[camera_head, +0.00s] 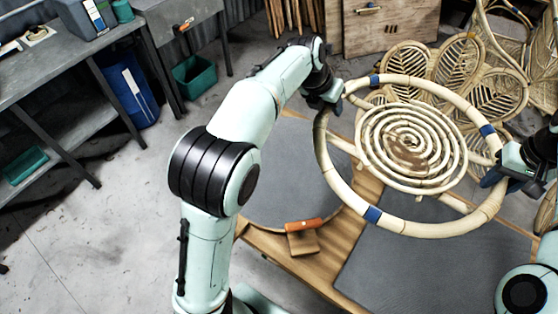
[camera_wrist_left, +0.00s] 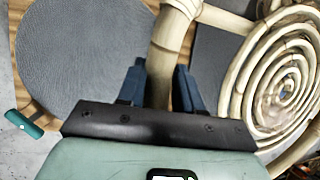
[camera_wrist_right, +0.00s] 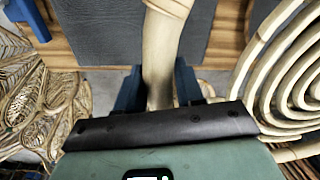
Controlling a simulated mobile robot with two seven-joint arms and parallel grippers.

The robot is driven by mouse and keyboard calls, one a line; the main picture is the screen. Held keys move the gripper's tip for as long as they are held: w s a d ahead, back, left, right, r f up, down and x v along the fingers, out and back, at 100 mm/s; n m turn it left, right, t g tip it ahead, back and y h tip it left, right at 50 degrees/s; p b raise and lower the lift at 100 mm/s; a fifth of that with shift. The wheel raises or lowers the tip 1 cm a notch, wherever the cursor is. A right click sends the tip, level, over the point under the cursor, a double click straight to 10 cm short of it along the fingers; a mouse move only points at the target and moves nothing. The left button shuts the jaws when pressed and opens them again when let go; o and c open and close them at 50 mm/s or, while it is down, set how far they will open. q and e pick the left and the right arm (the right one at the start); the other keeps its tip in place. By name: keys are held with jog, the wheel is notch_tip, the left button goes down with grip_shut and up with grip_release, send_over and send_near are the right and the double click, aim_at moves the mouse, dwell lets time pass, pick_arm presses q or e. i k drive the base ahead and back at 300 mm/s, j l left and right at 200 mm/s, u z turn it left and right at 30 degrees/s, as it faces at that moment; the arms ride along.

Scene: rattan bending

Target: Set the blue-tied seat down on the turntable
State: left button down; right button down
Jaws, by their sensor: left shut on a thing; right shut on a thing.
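The blue-tied seat (camera_head: 440,229) is a pale rattan ring with a spiral coil in its middle and blue ties on its rim. It hangs between my grippers above the table, tilted in the head view. My left gripper (camera_head: 339,98) is shut on the rim at the upper left; the rim also shows between its fingers in the left wrist view (camera_wrist_left: 165,55). My right gripper (camera_head: 492,178) is shut on the rim at the right, also seen in the right wrist view (camera_wrist_right: 160,45). The turntable (camera_head: 285,185) is a round grey disc, left of and below the seat, partly hidden by my left arm.
The wooden table (camera_head: 290,262) carries a dark grey rectangular mat (camera_head: 405,275) and an orange-topped block (camera_head: 304,226) at the turntable's near edge. Woven rattan panels (camera_head: 480,75) stand behind the seat. A grey workbench (camera_head: 70,62) and blue bin (camera_head: 130,88) are at left.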

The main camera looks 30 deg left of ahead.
aim_at(286, 164)
jog(key=j, duration=1.55)
